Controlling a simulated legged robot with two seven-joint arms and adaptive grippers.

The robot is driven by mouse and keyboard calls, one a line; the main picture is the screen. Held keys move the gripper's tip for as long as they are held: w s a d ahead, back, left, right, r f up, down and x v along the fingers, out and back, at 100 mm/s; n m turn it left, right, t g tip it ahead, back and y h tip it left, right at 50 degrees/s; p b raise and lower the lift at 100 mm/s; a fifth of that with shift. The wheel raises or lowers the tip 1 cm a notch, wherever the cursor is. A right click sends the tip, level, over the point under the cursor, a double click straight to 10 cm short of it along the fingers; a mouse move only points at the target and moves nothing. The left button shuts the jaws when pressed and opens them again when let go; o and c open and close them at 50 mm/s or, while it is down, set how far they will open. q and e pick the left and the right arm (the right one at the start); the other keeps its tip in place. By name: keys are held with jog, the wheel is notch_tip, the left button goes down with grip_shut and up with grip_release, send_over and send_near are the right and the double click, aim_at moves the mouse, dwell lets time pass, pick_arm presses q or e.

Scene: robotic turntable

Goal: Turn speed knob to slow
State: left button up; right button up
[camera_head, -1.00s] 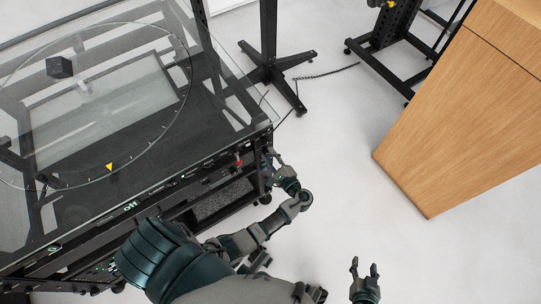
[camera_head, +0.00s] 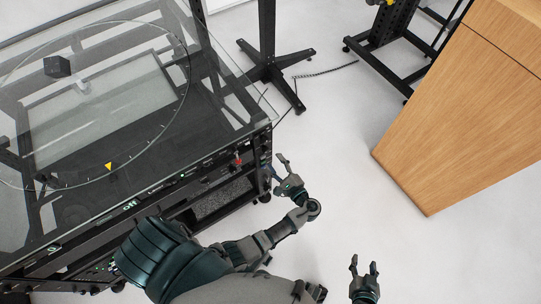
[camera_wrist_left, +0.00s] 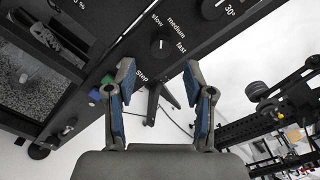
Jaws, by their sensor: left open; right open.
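The speed knob (camera_wrist_left: 160,46) is a round black knob with a white pointer line, on the black panel under the labels slow, medium and fast in the left wrist view. In the head view my left gripper (camera_head: 278,166) is beside the right end of the turntable's front panel; the knob cannot be made out there. My right gripper (camera_head: 364,264) is open and empty above the floor.
A second knob (camera_wrist_left: 213,9), marked 30°, is farther along the panel. Green (camera_wrist_left: 107,79) and blue (camera_wrist_left: 95,97) buttons are near the left finger. The glass-topped turntable (camera_head: 225,75) fills the left; a wooden cabinet (camera_head: 455,110) stands right.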

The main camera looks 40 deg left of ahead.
pick_arm(q)
jog(key=v, duration=0.7)
jog(key=shift+d, duration=0.15)
jog(key=s+a+f+n+g+h+p, duration=0.1)
jog(key=s+a+f+g+h+p, duration=0.15)
jog(key=s+f+h, duration=0.4)
jog(key=s+a+f+n+g+h+p, duration=0.1)
jog(key=s+a+f+p, duration=0.2)
jog(key=f, duration=0.6)
jog(key=s+d+f+n+g+h+p, duration=0.1)
jog(key=s+f+n+h+p, duration=0.1)
jog(key=s, duration=0.7)
jog(key=s+d+f+n+h+p, duration=0.1)
jog(key=s+f+n+h+p, duration=0.2)
jog(key=s+n+h, duration=0.4)
jog(key=shift+s+d+f+g+p, duration=0.2)
jog(key=shift+s+d+g+p, duration=0.2)
jog(key=shift+s, duration=0.65)
pick_arm(e)
jog(key=s+d+f+g+h, duration=0.1)
jog(key=s+f+g, duration=0.3)
jog(key=s+f, duration=0.4)
jog(key=s+d+f+g+h, duration=0.1)
jog(key=s+d+f+g, duration=0.2)
jog(key=s+f, duration=0.4)
notch_tip(320, 180, down, 8)
jog(key=shift+s+d+f+g, duration=0.1)
jog(key=shift+s+d+g, duration=0.25)
jog(key=shift+g, duration=0.35)
